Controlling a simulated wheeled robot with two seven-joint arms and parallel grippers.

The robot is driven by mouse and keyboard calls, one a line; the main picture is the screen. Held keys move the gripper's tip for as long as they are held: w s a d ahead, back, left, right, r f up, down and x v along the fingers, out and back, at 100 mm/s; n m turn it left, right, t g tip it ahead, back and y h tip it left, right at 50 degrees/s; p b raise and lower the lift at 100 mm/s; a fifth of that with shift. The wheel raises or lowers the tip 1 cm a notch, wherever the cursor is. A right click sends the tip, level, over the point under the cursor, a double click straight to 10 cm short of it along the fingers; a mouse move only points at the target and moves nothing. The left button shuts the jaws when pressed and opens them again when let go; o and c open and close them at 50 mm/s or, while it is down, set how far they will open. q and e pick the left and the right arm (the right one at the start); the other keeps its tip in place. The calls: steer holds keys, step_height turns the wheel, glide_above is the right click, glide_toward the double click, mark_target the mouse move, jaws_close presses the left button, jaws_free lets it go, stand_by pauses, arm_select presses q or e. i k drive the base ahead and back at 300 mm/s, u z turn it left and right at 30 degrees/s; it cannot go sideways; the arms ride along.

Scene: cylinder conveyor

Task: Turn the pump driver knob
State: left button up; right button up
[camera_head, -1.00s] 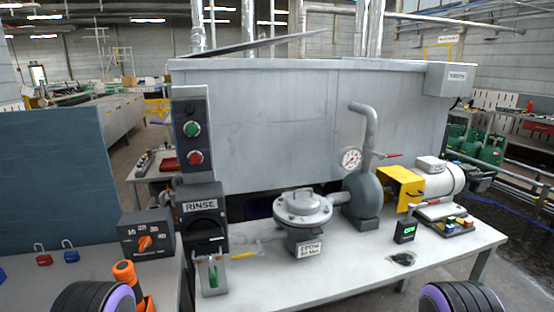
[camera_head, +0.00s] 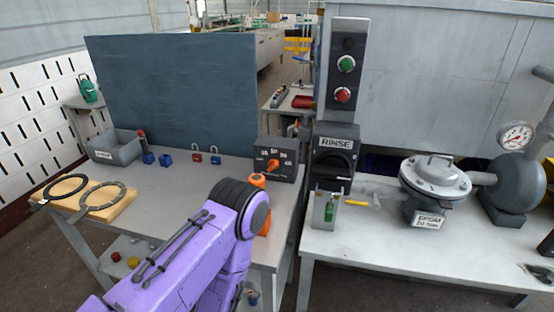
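A dark box with an orange knob (camera_head: 272,165) on its front stands at the right back of the left table. White numbers are set around the knob. I take this as the pump driver knob, but no label naming it is readable. My purple arm comes in from the lower left, with a black joint just left of and in front of the box.
A RINSE switch box (camera_head: 334,158) stands to the right, below a panel with green and red buttons. Padlocks (camera_head: 215,154), a grey bin (camera_head: 117,148) and a wooden board with rings (camera_head: 118,203) sit on the left table.

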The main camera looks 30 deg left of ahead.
mark_target(272, 164)
steer(key=z, duration=1.6)
steer(key=i, duration=1.45)
steer(key=u, duration=3.5)
